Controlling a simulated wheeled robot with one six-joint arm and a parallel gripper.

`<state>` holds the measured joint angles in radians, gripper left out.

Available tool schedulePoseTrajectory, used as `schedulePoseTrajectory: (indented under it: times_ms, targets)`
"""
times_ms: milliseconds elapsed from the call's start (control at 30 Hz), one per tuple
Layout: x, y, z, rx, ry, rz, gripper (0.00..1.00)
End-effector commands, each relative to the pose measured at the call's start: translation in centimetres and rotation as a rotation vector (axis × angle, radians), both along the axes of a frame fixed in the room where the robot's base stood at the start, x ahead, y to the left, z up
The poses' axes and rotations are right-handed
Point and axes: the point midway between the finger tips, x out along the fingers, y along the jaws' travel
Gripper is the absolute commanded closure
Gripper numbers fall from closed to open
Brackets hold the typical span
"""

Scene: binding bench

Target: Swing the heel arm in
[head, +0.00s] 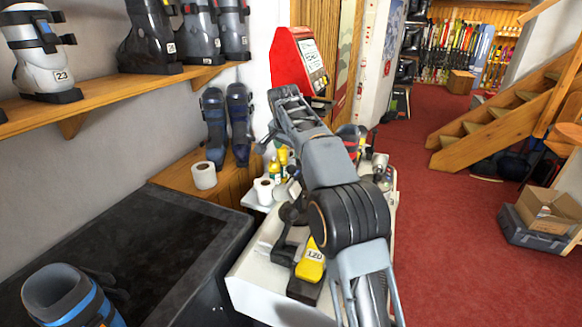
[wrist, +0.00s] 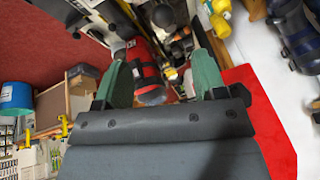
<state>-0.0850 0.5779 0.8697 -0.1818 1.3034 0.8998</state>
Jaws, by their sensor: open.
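My gripper (wrist: 163,82) shows in the wrist view with its two green fingers spread apart and nothing held between them. A red and black object (wrist: 143,55) appears beyond the fingers, apart from them as far as I can tell. In the head view my arm reaches over the white bench (head: 252,283) and covers much of it. A dark device with a yellow block marked 120 (head: 311,262) sits on the bench's near end, beside my arm. I cannot make out the heel arm for certain in either view; my arm may hide it.
A red machine with a display (head: 299,62) stands behind my gripper. White rolls (head: 204,176) and bottles stand left of my arm. Ski boots line the wooden shelf (head: 110,88). A dark-topped bench (head: 150,250) is at near left. Red floor (head: 440,240) is open to the right.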

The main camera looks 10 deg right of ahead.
Motion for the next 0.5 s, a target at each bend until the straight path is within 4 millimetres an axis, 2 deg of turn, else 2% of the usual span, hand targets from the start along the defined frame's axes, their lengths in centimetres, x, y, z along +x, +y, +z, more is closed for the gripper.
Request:
schedulePoseTrajectory:
  times_ms: [167, 500]
  targets:
    - [1.0, -0.1, -0.8, 0.004, -0.004, -0.022, 0.36]
    - [3.4, -1.0, -6.4, 0.004, -0.003, -0.023, 0.36]
